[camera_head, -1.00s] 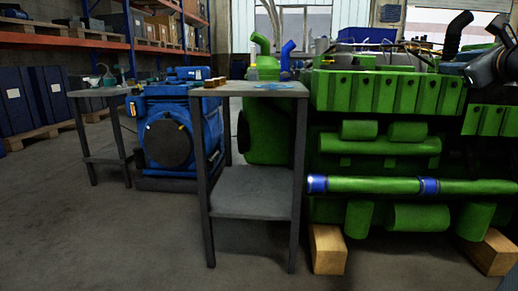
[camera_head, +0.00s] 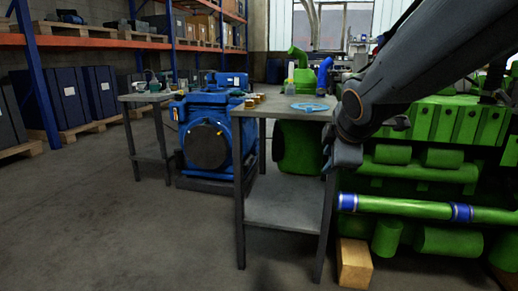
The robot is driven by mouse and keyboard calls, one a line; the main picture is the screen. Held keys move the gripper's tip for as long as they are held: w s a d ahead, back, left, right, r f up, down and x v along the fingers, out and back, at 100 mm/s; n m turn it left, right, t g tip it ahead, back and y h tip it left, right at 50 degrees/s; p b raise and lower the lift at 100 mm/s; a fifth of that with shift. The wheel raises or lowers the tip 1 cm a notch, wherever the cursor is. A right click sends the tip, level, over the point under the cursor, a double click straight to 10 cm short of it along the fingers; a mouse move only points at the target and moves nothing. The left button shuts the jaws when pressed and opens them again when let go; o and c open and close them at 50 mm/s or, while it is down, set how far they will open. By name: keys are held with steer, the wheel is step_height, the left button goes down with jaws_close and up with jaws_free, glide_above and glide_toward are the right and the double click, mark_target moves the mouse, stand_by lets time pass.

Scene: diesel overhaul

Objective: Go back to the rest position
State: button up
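My arm reaches in from the upper right and crosses in front of the green diesel engine (camera_head: 405,208). Its dark end, where my gripper (camera_head: 340,164) seems to be, is bent down beside the right edge of the grey work table (camera_head: 285,108). The fingers cannot be made out, so I cannot tell whether they are open or shut. No held object is visible. The arm hides part of the engine's top.
A blue ring-shaped part (camera_head: 309,107) and several small brass-coloured parts (camera_head: 252,99) lie on the table. A blue machine (camera_head: 212,140) stands behind it, left. A smaller table (camera_head: 147,97) and shelving (camera_head: 95,42) stand further left. The floor at front left is clear.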

steer(key=s+a+f+m+g+y+p, duration=0.1)
steer(key=s+a+f+m+g, duration=0.2)
steer(key=s+a, duration=0.45)
steer(key=s+a+f+m+g+y+p, duration=0.1)
steer(key=s+a+f+m+g+p, duration=0.15)
steer(key=s+a, duration=0.45)
steer(key=s+a+m+g+p, duration=0.1)
steer(key=s+a+m+g, duration=0.1)
steer(key=s, duration=0.7)
steer(key=s+a+m+g+p, duration=0.1)
steer(key=s+a+m+g, duration=0.1)
steer(key=s, duration=0.6)
steer(key=d+r+m+h+p, duration=0.1)
steer(key=d+r+m+p, duration=0.2)
steer(key=d+r+p, duration=0.7)
steer(key=d+r+m+p, duration=0.3)
steer(key=d+r+p, duration=0.7)
steer(key=r+p, duration=0.8)
steer(key=p, duration=0.9)
steer(key=shift+d+m+h, duration=0.3)
steer(key=shift+m+h, duration=0.05)
steer(key=shift+h, duration=0.05)
